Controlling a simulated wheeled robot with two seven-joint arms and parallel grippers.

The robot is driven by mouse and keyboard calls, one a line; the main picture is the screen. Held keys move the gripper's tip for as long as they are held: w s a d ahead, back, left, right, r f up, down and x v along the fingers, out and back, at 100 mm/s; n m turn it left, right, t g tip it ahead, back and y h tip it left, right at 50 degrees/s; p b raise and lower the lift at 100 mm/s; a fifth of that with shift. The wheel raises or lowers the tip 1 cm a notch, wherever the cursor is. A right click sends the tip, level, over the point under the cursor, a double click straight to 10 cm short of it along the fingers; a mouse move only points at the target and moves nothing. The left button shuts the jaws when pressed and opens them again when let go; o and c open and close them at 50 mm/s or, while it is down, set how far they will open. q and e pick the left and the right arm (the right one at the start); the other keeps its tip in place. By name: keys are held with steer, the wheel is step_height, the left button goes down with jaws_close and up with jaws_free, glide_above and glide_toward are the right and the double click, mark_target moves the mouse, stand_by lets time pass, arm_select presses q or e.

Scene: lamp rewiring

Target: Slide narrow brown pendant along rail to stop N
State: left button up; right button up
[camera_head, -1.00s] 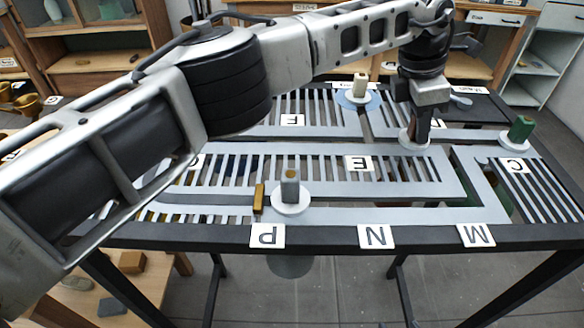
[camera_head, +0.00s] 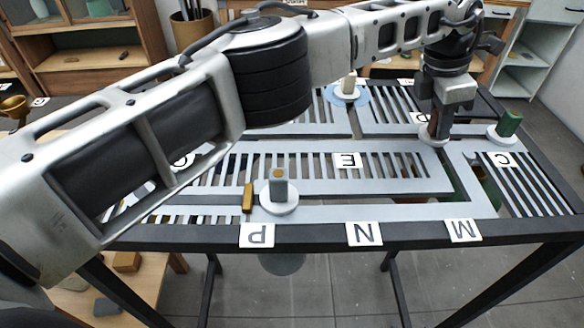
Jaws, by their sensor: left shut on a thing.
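The brown pendant's upright piece (camera_head: 433,129) rises from a white disc (camera_head: 434,142) on the rail top, right of the label E. My left gripper (camera_head: 436,118) comes down from above and is shut on this brown piece. The pendant's lower part is hidden under the top. The label N (camera_head: 364,234) marks a stop on the front edge, between P (camera_head: 257,236) and M (camera_head: 463,230). The front rail strip (camera_head: 380,212) runs behind these labels. My right gripper is out of view.
A grey pendant (camera_head: 278,189) on a white disc stands behind P, with a small ochre block (camera_head: 248,198) left of it. A green pendant (camera_head: 508,124) stands right of my gripper. A cream pendant (camera_head: 348,83) stands further back. The front strip behind N and M looks clear.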

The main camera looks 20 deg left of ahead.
arm_select(q)
steer(key=shift+f, duration=0.2)
